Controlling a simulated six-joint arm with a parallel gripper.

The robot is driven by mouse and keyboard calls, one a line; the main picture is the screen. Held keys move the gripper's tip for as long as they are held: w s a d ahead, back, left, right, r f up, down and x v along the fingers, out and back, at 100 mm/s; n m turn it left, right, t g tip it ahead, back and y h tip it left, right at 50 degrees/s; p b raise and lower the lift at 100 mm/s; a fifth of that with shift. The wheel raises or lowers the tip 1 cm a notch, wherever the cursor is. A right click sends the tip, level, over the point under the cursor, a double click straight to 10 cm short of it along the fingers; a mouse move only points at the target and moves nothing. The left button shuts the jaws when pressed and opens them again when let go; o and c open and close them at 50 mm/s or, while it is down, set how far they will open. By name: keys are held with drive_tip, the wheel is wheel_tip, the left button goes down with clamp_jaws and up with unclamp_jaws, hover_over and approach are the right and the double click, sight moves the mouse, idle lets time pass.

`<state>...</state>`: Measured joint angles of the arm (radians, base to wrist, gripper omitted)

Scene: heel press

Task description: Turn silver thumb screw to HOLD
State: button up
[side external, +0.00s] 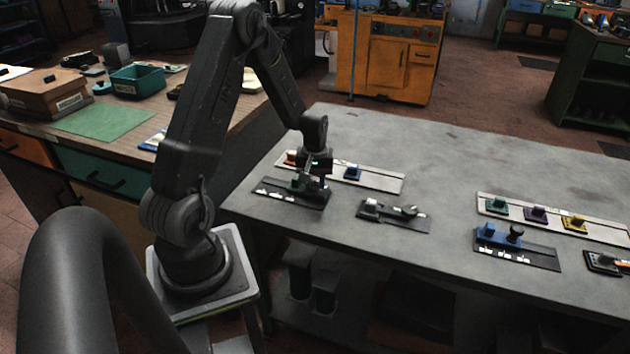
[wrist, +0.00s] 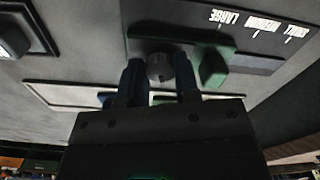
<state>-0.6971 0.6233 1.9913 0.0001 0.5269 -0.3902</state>
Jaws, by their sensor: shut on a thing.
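My gripper (side external: 312,180) is at the dark plate on the left of the grey table. In the wrist view, my gripper's two fingers (wrist: 160,76) are closed around a round grey knob (wrist: 158,66). I cannot tell if this knob is the silver thumb screw. The plate's white labels read SMALL, MEDIUM and LARGE; no HOLD mark is readable. A second dark plate (side external: 385,219) to the right carries a small greyish knob (side external: 410,211).
Behind the gripper is a pale rail with an orange block (side external: 291,158) and a blue block (side external: 353,172). Further right are a plate with a blue block (side external: 486,232) and dark knob (side external: 516,232), and a rail with several coloured blocks.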

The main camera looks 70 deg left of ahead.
sight(315, 183)
drive_tip(key=m, duration=1.2)
drive_tip(key=shift+m, duration=0.3)
idle(0.4)
drive_tip(key=o, duration=0.9)
wheel_tip(315, 183, up, 14)
drive_tip(key=shift+f, duration=0.1)
idle(0.5)
